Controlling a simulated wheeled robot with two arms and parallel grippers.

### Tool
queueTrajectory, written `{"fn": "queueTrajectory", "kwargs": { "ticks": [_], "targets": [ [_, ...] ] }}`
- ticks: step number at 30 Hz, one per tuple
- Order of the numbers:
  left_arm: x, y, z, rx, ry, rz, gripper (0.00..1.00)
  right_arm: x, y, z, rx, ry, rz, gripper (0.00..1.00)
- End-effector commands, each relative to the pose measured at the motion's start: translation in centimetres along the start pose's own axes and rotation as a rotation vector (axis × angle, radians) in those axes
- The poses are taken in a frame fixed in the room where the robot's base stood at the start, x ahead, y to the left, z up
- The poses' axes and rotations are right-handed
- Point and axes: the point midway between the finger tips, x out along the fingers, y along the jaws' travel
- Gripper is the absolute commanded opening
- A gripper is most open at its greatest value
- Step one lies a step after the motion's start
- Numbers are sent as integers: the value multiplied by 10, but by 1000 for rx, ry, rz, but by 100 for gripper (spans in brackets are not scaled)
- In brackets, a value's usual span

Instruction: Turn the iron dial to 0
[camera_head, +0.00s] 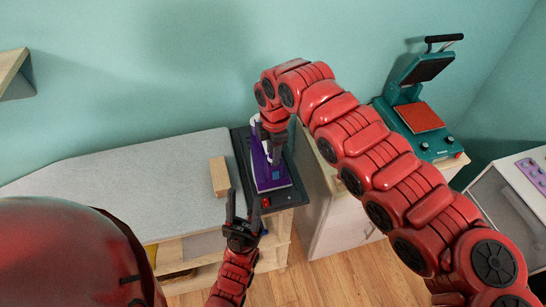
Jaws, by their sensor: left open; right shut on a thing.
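The purple and white iron (260,177) sits on a black stand (290,196) at the right end of the ironing board (120,180). My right gripper (274,160) reaches down from above and is shut on the upper part of the iron. The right gripper and arm hide part of the iron, and I cannot make out the dial or its setting. My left gripper (242,208) is open and empty, just in front of the stand's near left corner, with its fingers pointing up and away.
A wooden block (219,177) lies on the board left of the iron. A red switch (266,203) is on the stand's front edge. A teal heat press (420,118) stands on a cabinet (338,222) at the right. A white machine (510,200) is at the far right.

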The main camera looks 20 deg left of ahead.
Motion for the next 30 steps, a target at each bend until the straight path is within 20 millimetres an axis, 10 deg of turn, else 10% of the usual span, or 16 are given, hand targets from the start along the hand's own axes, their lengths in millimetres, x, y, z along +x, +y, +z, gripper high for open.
{"fn": "queueTrajectory", "kwargs": {
  "ticks": [24,25,30],
  "targets": [
    [-18,1,3,0,0,0,50,-1,1,0,-119,10,2,0],
    [-18,1,3,0,0,0,50,-1,1,0,-119,10,2,46],
    [-18,1,3,0,0,0,50,0,0,0,-119,11,1,53]
  ]
}}
